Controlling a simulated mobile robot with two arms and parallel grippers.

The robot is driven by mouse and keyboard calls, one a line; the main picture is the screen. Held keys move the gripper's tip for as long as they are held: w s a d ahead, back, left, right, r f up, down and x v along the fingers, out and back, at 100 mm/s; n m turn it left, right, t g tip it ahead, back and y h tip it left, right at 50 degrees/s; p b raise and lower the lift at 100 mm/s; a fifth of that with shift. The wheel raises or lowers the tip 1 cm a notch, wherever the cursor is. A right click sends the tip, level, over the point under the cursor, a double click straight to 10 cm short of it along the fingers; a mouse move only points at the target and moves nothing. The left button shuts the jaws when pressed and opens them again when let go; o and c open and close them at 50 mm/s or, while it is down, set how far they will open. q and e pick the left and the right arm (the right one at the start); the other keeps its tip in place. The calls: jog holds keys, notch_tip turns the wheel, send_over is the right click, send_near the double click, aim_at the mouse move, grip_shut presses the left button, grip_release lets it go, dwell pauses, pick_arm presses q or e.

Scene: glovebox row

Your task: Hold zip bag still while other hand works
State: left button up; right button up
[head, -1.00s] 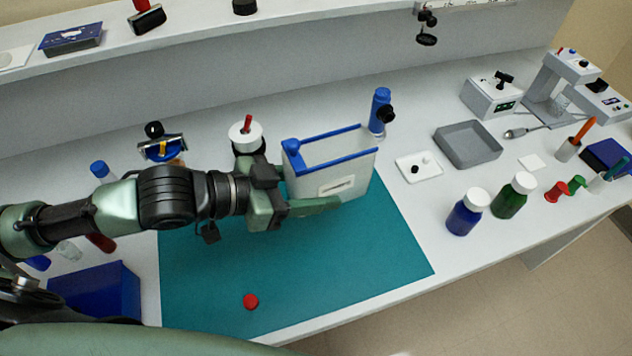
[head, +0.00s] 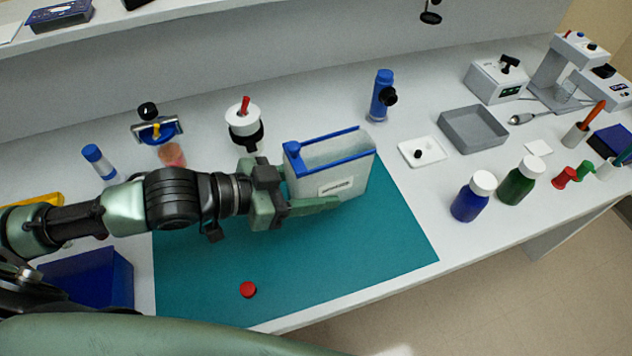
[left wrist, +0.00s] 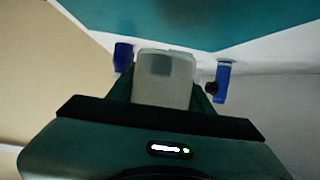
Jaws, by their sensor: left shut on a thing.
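The zip bag (head: 343,180) is a translucent, box-shaped pouch with a blue rim and a white label. It stands upright, open at the top, on the far right part of the teal mat (head: 300,268). My left gripper (head: 305,190) comes in from the left and is shut on the bag's left side, one finger passing along its near face. In the left wrist view the pale bag (left wrist: 162,80) sits between the dark fingers. My right gripper is in neither view.
A red cap (head: 248,289) lies on the mat's near part. To the right are a white dish (head: 422,153), a grey tray (head: 472,130), a blue bottle (head: 473,197) and a green bottle (head: 521,181). A blue box (head: 90,280) is at the near left. The mat's middle is clear.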

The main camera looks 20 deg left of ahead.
pick_arm(q)
jog(key=b, duration=0.2)
send_over(316, 217)
jog(key=shift+f, duration=2.2)
jog(key=shift+f+b, duration=0.55)
jog(key=shift+f, duration=0.45)
dwell(0.4)
